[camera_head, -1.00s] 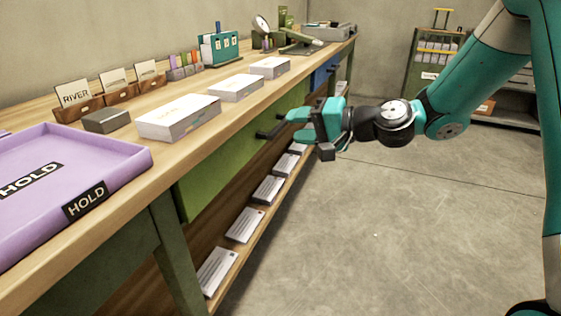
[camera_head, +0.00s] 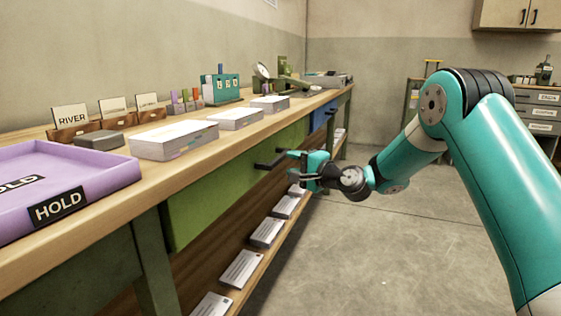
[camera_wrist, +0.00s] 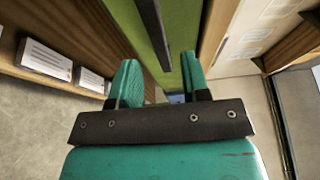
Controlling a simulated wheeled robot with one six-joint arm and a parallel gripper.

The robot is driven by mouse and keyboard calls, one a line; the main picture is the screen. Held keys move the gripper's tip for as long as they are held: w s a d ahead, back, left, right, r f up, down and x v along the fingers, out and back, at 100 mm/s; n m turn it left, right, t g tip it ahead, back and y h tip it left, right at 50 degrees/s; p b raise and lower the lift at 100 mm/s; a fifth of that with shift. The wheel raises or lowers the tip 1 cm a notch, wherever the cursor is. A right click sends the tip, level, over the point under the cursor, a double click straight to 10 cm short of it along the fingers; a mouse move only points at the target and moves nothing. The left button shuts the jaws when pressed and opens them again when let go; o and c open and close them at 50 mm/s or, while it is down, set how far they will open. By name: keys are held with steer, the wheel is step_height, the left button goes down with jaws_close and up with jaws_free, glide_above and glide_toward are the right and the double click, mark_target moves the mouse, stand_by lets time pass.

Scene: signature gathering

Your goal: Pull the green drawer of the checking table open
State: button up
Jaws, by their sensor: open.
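The checking table's green drawer (camera_head: 215,190) sits under the wooden top and looks shut, its front in line with the table's side. Its dark bar handle (camera_head: 271,160) stands out from the front. My gripper (camera_head: 289,161) is open beside the handle, with its fingers pointing at it. In the wrist view my two teal fingers (camera_wrist: 160,83) lie either side of the dark handle (camera_wrist: 152,38), against the green front (camera_wrist: 178,25). Whether the handle is within the fingers' reach cannot be told.
A purple HOLD tray (camera_head: 95,180), white boxes (camera_head: 172,140) and card holders stand on the tabletop (camera_head: 150,190). A blue drawer (camera_head: 322,115) is farther along. Stacks of papers (camera_head: 240,268) lie on the lower shelf. The floor (camera_head: 380,260) to the right is clear.

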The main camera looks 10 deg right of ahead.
mark_target(282, 159)
steer(key=x, duration=0.5)
steer(key=shift+w+a+b, duration=0.25)
steer(key=shift+b, duration=0.1)
jaws_close()
